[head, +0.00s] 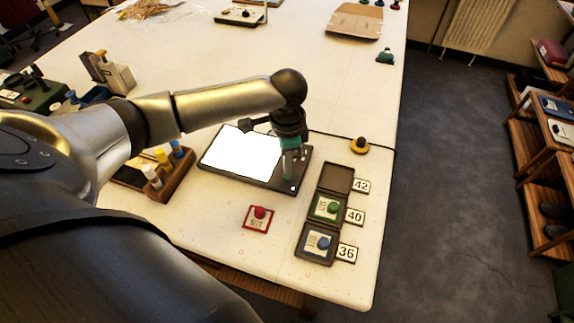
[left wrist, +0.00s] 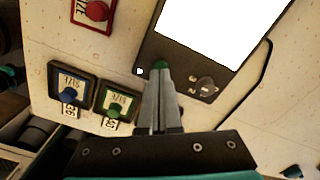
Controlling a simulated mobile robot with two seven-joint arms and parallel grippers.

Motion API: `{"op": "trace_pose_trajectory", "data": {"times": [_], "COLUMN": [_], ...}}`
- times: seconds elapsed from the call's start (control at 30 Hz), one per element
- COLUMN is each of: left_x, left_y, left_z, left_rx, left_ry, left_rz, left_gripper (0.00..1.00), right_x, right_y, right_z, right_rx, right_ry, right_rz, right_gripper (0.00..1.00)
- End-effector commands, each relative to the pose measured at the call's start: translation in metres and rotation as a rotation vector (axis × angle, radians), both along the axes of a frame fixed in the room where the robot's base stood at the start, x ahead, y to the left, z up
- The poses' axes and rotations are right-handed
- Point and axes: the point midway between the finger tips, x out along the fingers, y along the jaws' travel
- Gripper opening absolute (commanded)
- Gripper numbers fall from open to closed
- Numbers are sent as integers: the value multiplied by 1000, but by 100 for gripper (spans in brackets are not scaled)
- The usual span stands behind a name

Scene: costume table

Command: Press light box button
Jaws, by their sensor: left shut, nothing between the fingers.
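The light box (head: 213,165) lies on the table with a bright white panel and a dark frame. It also shows in the left wrist view (left wrist: 160,45). My left gripper (head: 288,177) points down over the frame's right end. In the left wrist view its shut, empty fingers (left wrist: 158,82) reach to a green button (left wrist: 160,65) on the frame, which they partly cover. I cannot tell whether they touch it. A small white dot (left wrist: 139,71) and a round knob (left wrist: 207,85) sit on either side of the button. My right gripper is not in view.
A red button on a card (head: 260,214) lies in front of the light box. Dark trays with green (head: 325,207) and blue (head: 318,243) buttons stand right of it, beside number cards. A bottle rack (head: 178,178) stands to the left. The table behind is largely clear.

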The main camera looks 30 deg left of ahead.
Motion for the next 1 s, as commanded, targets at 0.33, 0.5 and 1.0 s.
{"op": "trace_pose_trajectory", "data": {"times": [0.33,0.5,1.0], "left_x": [0,0,0], "left_y": [0,0,0], "left_z": [0,-1,-14], "left_rx": [0,0,0], "left_ry": [0,0,1], "left_rz": [0,0,0], "left_gripper": [0,0,0], "right_x": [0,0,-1], "right_y": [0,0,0], "right_z": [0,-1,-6], "right_rx": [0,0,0], "right_ry": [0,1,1], "right_rz": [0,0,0], "right_gripper": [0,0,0]}}
